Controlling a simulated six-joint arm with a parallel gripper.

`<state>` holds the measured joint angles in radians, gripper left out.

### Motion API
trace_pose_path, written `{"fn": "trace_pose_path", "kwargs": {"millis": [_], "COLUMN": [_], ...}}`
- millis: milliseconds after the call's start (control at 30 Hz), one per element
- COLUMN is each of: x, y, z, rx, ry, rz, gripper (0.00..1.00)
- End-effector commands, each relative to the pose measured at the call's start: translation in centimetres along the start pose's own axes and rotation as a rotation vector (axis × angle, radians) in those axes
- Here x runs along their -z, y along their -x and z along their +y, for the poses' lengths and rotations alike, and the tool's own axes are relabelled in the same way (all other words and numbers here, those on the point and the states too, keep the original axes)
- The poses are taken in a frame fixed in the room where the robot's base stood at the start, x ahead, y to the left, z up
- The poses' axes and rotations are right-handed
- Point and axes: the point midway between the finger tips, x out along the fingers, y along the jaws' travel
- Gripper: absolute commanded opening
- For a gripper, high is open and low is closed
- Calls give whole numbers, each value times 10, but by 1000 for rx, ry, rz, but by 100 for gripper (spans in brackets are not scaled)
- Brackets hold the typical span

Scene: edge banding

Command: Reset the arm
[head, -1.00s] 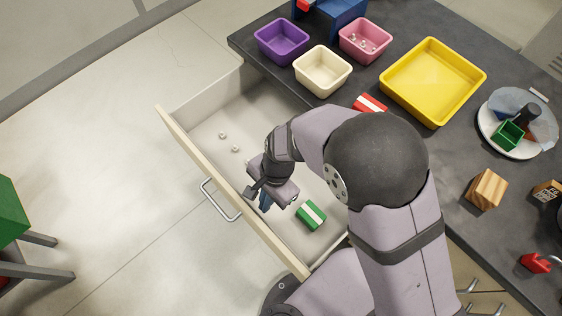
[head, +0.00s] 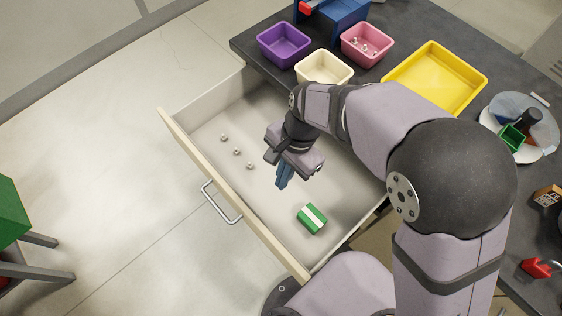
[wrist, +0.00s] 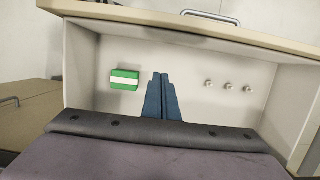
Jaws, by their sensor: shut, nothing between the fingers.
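My gripper (head: 283,182) hangs over the open drawer (head: 258,192) in the head view, its blue fingers pointing down. In the wrist view, the fingers (wrist: 161,82) are together with nothing between them. A green block with a white band (head: 312,219) lies on the drawer floor, apart from the fingers; it also shows in the wrist view (wrist: 124,79). Several small pale pieces (head: 237,152) lie in a row on the drawer floor, and they show to the right of the fingers in the wrist view (wrist: 229,87).
The dark counter (head: 400,28) holds a purple bin (head: 284,45), a cream bin (head: 323,70), a pink bin (head: 367,45) with small pieces, and a yellow tray (head: 437,78). A plate (head: 494,103) with items stands at right. A green-topped stool (head: 10,215) is at far left.

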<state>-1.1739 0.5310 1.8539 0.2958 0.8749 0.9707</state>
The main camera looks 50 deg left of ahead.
Motion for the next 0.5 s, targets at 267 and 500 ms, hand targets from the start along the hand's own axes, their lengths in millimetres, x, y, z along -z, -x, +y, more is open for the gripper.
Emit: {"fn": "trace_pose_path", "kwargs": {"millis": [267,500], "x": [0,3], "y": [1,1], "z": [0,-3], "rx": [0,9], "ry": [13,237], "rz": [0,14], "gripper": [0,0]}}
